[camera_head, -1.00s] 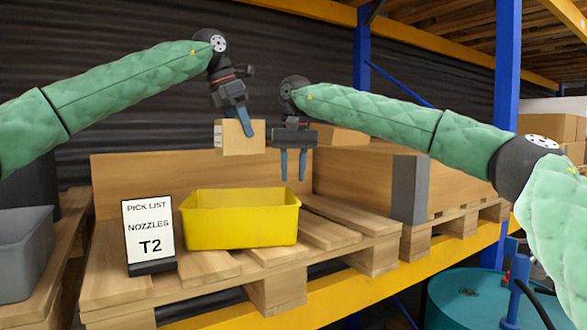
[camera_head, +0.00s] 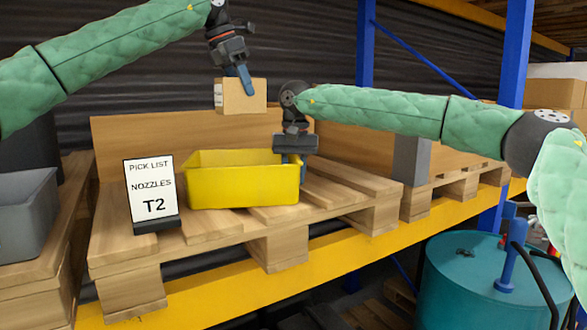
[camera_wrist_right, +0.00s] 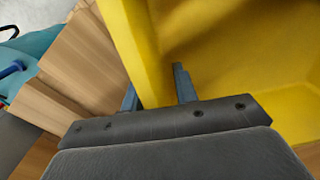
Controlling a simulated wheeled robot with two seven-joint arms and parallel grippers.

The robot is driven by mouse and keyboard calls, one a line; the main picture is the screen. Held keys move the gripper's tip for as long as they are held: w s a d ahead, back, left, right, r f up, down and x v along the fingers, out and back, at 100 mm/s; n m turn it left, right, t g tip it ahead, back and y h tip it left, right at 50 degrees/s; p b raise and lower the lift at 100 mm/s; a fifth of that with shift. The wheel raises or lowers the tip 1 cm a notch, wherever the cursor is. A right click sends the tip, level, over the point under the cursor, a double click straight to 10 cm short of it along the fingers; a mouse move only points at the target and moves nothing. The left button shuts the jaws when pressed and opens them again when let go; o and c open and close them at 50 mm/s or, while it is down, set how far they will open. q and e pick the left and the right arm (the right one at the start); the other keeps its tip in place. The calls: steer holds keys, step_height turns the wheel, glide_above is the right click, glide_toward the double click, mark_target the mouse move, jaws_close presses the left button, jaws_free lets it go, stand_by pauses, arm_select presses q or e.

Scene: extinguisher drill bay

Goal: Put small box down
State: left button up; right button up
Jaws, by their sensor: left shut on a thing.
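My left gripper (camera_head: 243,80) is shut on the small cardboard box (camera_head: 243,97) and holds it in the air, above the yellow bin as seen in the head view. The yellow bin (camera_head: 240,190) stands on a wooden pallet (camera_head: 270,230). My right gripper (camera_head: 293,163) is lowered at the bin's right end. In the right wrist view, its fingers (camera_wrist_right: 157,88) are apart, one on each side of the yellow bin's wall (camera_wrist_right: 136,45). The inside of the bin is mostly hidden in the head view.
A pick list sign (camera_head: 152,192) reading "NOZZLES T2" stands left of the bin. A grey bin (camera_head: 25,215) is at far left. A wooden board (camera_head: 160,135) stands behind. A teal drum (camera_head: 475,275) is at lower right. Pallet slats right of the bin are bare.

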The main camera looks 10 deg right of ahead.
jaws_close()
arm_select(q)
steer(key=shift+a, duration=0.1)
